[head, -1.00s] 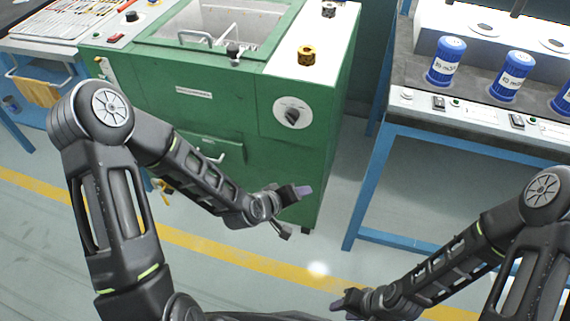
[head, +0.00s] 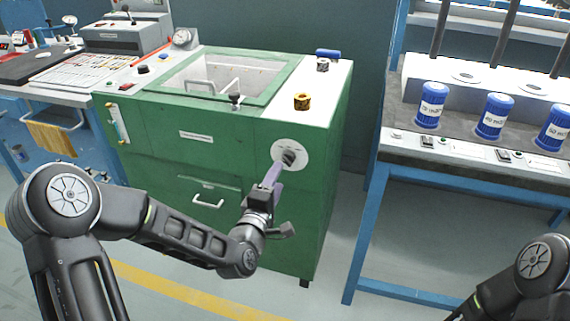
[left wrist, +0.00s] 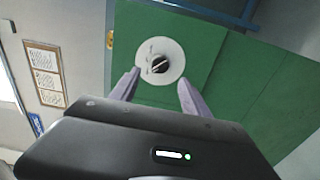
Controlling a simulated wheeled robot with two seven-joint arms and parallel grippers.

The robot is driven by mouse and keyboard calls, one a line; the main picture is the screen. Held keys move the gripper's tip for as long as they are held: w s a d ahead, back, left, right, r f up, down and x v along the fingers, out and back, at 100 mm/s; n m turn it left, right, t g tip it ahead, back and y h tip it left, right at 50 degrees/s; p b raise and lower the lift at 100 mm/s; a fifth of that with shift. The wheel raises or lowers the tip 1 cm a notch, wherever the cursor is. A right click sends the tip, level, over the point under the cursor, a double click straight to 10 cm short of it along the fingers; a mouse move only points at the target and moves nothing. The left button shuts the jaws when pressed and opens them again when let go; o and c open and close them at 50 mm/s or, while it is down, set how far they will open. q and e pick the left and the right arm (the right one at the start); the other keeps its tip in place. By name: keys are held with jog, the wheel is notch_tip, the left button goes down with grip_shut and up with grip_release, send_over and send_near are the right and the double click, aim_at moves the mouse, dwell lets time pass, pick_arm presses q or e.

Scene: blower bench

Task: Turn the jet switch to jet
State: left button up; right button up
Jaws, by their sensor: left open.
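The jet switch is a dark knob (head: 289,157) on a round white dial plate (head: 280,148) on the front of the green cabinet (head: 225,165). In the left wrist view the knob (left wrist: 159,64) shows on its white plate (left wrist: 177,58), ahead of and between the two fingers. My left gripper (head: 273,172) is open, with purple fingers, just in front of and below the dial. It also shows in the left wrist view (left wrist: 160,88), its fingers apart with nothing between them. The knob's labels are too small to read. My right gripper is out of view.
The cabinet top carries a gold knob (head: 303,101) and an open basin (head: 222,76). A bench (head: 470,160) with several blue jars (head: 431,104) stands to the right. A drawer handle (head: 208,202) sits below left of the dial. Floor between cabinet and bench is clear.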

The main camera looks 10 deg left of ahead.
aim_at(286, 162)
pick_arm(q)
jog(key=w, duration=0.7)
jog(key=shift+w+d, duration=0.25)
jog(key=shift+d, duration=0.05)
jog(key=shift+c, duration=0.3)
grip_shut()
